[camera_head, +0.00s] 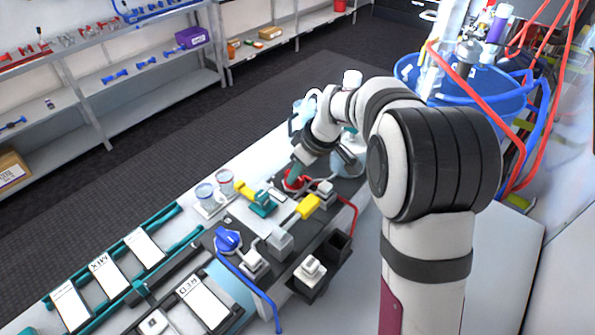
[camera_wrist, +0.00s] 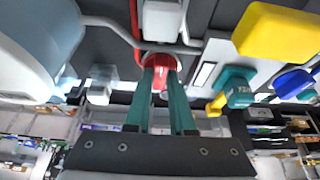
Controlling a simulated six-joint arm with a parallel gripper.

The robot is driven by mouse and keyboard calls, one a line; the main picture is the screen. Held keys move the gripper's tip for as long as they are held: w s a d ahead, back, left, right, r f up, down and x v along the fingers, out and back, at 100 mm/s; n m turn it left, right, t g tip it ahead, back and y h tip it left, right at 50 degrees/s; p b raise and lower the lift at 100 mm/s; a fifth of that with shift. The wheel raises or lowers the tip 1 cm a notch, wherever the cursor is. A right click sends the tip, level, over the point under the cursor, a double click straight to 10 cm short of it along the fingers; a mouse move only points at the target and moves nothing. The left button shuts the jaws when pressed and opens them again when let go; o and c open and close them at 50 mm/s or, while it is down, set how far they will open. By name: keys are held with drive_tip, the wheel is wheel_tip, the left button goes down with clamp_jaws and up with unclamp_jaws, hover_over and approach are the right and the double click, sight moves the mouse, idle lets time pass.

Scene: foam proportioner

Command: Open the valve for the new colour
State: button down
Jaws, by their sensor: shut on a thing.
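My gripper (camera_head: 295,173) reaches down at the far part of the dark valve panel. In the wrist view its two teal fingers (camera_wrist: 161,77) are shut on a red valve knob (camera_wrist: 161,59), one finger on each side. In the head view the red knob (camera_head: 291,184) shows only partly below the fingers. A teal valve (camera_head: 263,204) with a yellow handle sits nearer; it also shows in the wrist view (camera_wrist: 237,90). A blue valve knob (camera_head: 228,239) is at the near end, also visible in the wrist view (camera_wrist: 292,83). The knob's exact turn angle is unclear.
A yellow block (camera_head: 309,207) stands right of the teal valve. Two clear cups (camera_head: 205,194) stand left of the panel. A teal rack (camera_head: 120,262) with white cards is in front. A blue tub (camera_head: 470,90) with hoses is at back right.

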drive_tip(key=m, duration=0.2)
drive_tip(key=m+t+h, duration=0.1)
drive_tip(key=m, duration=0.2)
drive_tip(key=shift+s+a+h, duration=0.15)
drive_tip(key=shift+a+h, duration=0.05)
drive_tip(key=shift+h, duration=0.1)
drive_tip(key=m+h, duration=0.1)
drive_tip(key=m, duration=0.3)
drive_tip(key=shift+a+h, duration=0.15)
drive_tip(key=shift+h, duration=0.25)
drive_tip(key=m, duration=0.2)
drive_tip(key=m+h, duration=0.1)
drive_tip(key=m, duration=0.2)
drive_tip(key=shift+a+h, duration=0.15)
drive_tip(key=shift+h, duration=0.15)
drive_tip(key=shift+a+m+g+h, duration=0.15)
drive_tip(key=shift+m+g+h, duration=0.4)
drive_tip(key=shift+m, duration=1.35)
drive_tip(key=c, duration=0.8)
unclamp_jaws()
drive_tip(key=shift+o, duration=0.2)
